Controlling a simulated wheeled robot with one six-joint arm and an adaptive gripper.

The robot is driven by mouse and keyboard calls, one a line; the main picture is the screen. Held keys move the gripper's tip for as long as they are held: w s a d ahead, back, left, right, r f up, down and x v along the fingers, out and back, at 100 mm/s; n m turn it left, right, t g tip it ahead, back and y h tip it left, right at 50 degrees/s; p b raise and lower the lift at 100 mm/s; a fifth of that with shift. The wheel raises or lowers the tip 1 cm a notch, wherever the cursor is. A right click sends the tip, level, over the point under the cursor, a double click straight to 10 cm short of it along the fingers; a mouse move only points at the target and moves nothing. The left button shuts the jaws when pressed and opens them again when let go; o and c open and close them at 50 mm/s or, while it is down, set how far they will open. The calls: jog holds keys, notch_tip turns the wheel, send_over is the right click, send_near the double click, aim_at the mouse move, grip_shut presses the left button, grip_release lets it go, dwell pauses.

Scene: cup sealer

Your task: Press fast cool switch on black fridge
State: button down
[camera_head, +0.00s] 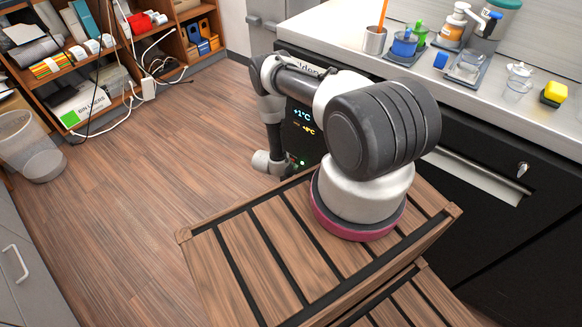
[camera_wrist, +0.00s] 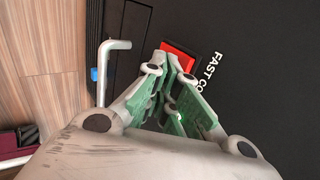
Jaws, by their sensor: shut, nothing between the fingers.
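The black fridge (camera_head: 480,202) stands under the counter, and its front panel shows a lit temperature display (camera_head: 302,118). In the wrist view the fridge's dark front (camera_wrist: 275,60) fills the right side. A red fast cool switch (camera_wrist: 181,60) shows there beside white lettering that reads "FAST CO", the rest being cut off. My gripper (camera_wrist: 167,62) is shut and empty, with its fingertips at the red switch and covering part of it. I cannot tell whether they touch it.
A bent metal handle or rod (camera_wrist: 104,70) stands left of my gripper in the wrist view. The counter (camera_head: 462,85) above the fridge holds bottles, cups and a yellow block (camera_head: 553,93). Shelves (camera_head: 90,60) and a bin (camera_head: 28,140) stand at the left. The wooden floor (camera_head: 150,190) between is clear.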

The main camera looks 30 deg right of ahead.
jog(key=shift+a, duration=0.1)
jog(key=s+a+r, duration=0.4)
jog(key=a+r, duration=0.1)
jog(key=a, duration=0.6)
jog(key=shift+a+r, duration=0.15)
jog(key=shift+r, duration=0.05)
